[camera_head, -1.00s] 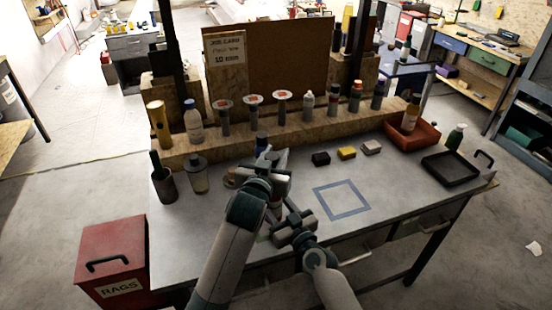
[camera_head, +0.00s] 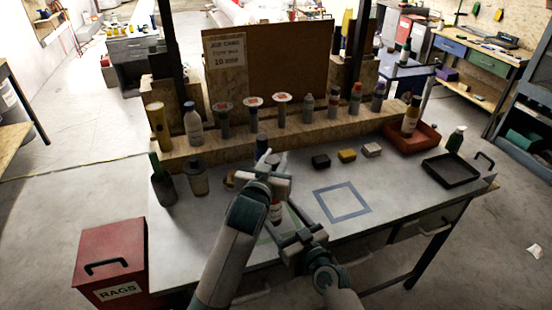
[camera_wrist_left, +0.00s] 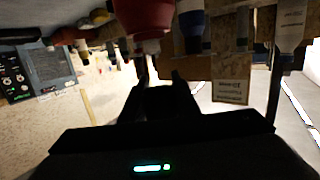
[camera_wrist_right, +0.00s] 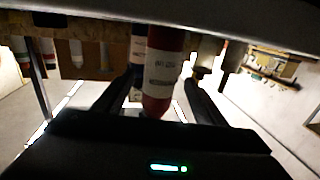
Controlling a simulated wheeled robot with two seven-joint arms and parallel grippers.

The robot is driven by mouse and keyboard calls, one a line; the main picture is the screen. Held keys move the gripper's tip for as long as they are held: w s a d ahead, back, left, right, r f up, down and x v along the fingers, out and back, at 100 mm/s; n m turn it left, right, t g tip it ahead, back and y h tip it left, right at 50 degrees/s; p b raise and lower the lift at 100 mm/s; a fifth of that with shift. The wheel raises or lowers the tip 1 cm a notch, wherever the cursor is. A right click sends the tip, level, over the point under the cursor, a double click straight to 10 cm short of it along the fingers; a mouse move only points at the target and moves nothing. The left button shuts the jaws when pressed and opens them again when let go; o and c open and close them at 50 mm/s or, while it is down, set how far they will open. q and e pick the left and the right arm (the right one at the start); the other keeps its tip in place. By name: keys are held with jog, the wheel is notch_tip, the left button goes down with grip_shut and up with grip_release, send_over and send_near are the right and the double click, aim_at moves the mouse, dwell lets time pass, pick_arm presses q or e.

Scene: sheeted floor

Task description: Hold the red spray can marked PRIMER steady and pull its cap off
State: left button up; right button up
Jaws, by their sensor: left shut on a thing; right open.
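The red spray can (camera_head: 277,212) stands on the bench between my two grippers, partly hidden by them. In the right wrist view its red body with a pale lettered label (camera_wrist_right: 163,68) lies between the open fingers of my right gripper (camera_wrist_right: 162,88). My left gripper (camera_head: 274,160) is above it, shut at the can's top end, on what appears to be the cap. The cap itself is hidden by the fingers. In the left wrist view the can's red shoulder (camera_wrist_left: 145,22) shows just beyond the fingertips (camera_wrist_left: 163,76). My right gripper (camera_head: 303,240) is lower, near the bench's front.
A wooden rack (camera_head: 240,146) with several cans and bottles runs along the back. Black, yellow and grey blocks (camera_head: 347,155) lie to the right, by a blue taped square (camera_head: 342,215). A red bin (camera_head: 433,130) and a black tray (camera_head: 447,182) stand at the right.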

jog(key=b+v, duration=0.1)
jog(key=v, duration=0.6)
jog(key=shift+s+d, duration=0.15)
jog(key=shift+s, duration=0.05)
